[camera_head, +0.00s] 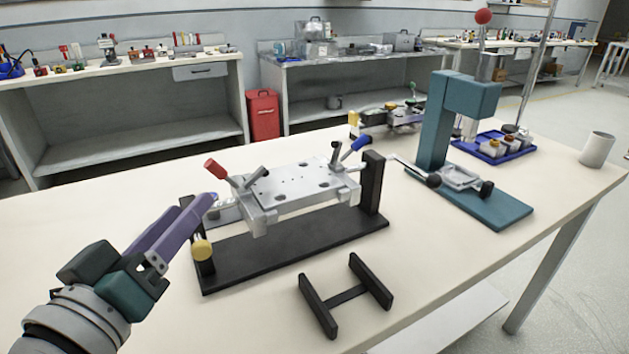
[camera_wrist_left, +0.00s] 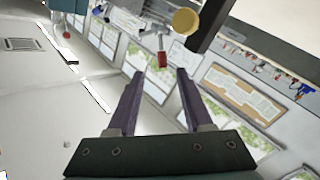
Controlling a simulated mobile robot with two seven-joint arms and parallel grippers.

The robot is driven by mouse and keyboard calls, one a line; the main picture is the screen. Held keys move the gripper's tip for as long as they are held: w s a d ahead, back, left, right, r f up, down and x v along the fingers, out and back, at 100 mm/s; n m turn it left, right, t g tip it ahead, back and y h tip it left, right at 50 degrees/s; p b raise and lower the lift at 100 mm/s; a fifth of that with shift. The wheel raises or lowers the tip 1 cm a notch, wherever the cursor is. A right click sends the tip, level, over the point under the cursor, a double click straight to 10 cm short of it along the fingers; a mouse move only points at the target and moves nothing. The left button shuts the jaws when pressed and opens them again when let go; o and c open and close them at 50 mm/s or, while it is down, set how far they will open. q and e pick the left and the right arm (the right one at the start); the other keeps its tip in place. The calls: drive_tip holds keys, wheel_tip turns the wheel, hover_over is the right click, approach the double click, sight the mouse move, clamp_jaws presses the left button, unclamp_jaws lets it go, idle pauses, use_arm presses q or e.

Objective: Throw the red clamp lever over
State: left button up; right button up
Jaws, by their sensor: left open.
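The red clamp lever (camera_head: 215,169) is a red grip on a grey arm at the left end of a metal plate fixture (camera_head: 300,188). It tilts up and to the left. My left gripper (camera_head: 199,203) has purple fingers, comes in from the left and is just below the red grip in the picture. In the left wrist view, the red grip (camera_wrist_left: 163,60) shows beyond and between the open fingertips (camera_wrist_left: 159,73); the fingers hold nothing. A blue lever (camera_head: 354,149) is at the plate's right end. My right gripper is not in view.
The fixture stands on a black base (camera_head: 290,240), with a yellow knob (camera_head: 201,249) at its left post. A black H-shaped stand (camera_head: 346,294) lies in front. A teal press (camera_head: 440,130) stands to the right, near a white cup (camera_head: 597,149). The front right tabletop is clear.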

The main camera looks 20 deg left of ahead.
sight(214, 173)
use_arm(q)
drive_tip(key=w, duration=0.3)
drive_tip(key=w+a, duration=0.1)
drive_tip(key=w, duration=0.2)
drive_tip(key=w+a+b, duration=0.1)
drive_tip(key=w, duration=0.3)
drive_tip(key=shift+a+r, duration=0.1)
drive_tip(key=shift+a, duration=0.1)
clamp_jaws()
